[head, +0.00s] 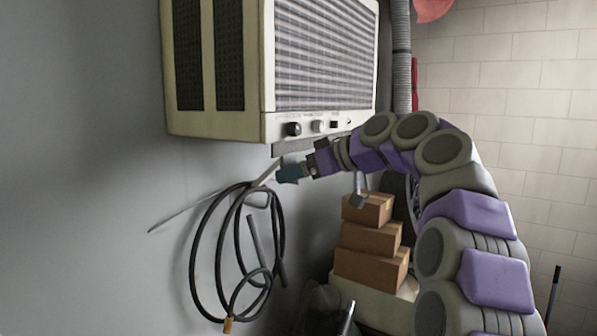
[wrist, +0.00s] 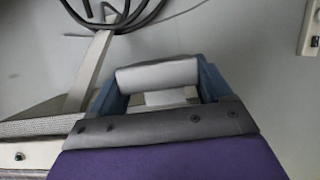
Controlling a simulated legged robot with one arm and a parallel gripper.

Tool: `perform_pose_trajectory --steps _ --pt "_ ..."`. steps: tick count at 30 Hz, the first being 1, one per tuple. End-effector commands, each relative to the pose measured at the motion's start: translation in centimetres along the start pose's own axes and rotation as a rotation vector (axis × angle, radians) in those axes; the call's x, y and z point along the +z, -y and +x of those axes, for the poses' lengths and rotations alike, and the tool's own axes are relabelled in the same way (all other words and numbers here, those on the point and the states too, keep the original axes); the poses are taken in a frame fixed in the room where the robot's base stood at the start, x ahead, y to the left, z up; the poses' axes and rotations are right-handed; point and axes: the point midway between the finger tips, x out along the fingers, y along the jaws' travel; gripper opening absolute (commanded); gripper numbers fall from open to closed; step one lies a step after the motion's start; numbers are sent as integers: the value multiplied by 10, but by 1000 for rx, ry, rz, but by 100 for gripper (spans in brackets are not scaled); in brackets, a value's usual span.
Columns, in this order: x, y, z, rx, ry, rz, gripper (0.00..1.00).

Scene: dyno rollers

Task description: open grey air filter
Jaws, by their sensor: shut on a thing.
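A cream air unit (head: 285,70) hangs on the wall, with a grilled front and a row of knobs. A thin grey piece (head: 292,147) shows just under its front bottom edge; I cannot tell whether it is the air filter. My gripper (head: 288,174) is below that edge, its blue fingers pointing left. In the wrist view, the fingers of my gripper (wrist: 155,68) are on either side of a light grey, rounded handle (wrist: 158,76), shut on it. How the handle joins the filter is hidden by my gripper.
A pale strut (head: 266,173) runs under the unit close to my gripper. A black coiled cable (head: 197,250) hangs on the wall below left. Stacked cardboard boxes (head: 368,238) stand beneath my arm. A grey ribbed pipe (head: 401,60) rises right of the unit.

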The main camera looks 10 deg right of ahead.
Motion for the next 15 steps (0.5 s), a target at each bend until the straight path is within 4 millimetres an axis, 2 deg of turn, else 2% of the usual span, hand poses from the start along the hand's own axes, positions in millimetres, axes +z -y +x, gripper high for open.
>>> perform_pose_trajectory --steps 1,15 --pt "18 -1 6 2 0 2 24" --pt "112 -1 45 2 -1 1 24"
